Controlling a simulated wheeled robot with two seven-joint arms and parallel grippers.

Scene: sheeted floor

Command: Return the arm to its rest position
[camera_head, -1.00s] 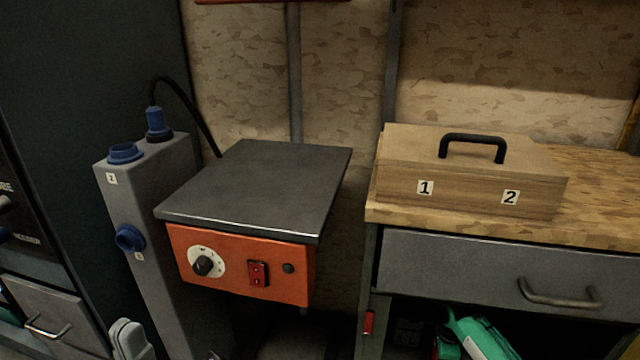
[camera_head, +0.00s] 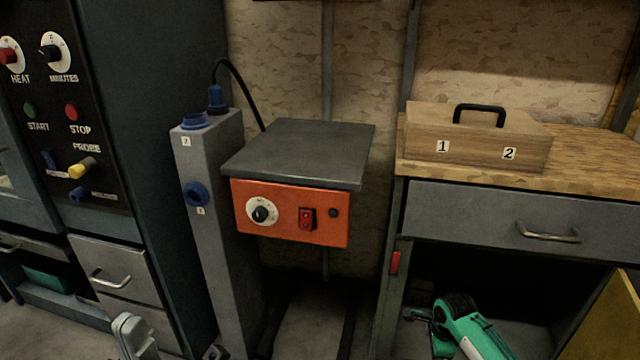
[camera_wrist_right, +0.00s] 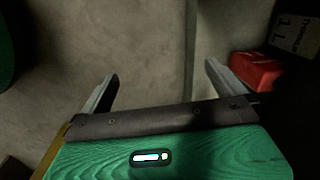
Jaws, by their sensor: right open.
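In the head view my left gripper (camera_head: 135,337) shows as a grey piece at the bottom left edge. It is cut off and small, so its jaws cannot be made out. In the right wrist view my right gripper (camera_wrist_right: 160,83) has its two fingers spread wide, with nothing between them. Grey floor (camera_wrist_right: 150,45) lies beyond the fingers. A green and white part of my right arm (camera_head: 478,335) shows at the bottom right of the head view, in front of the open space under the bench.
An orange box with a dark plate (camera_head: 300,160) stands beside a grey post (camera_head: 215,240). A wooden bench (camera_head: 590,150) carries a lidded wooden box (camera_head: 480,145). A control panel (camera_head: 70,110) is at left. The wrist view shows a red item (camera_wrist_right: 255,70) and a labelled container (camera_wrist_right: 293,32).

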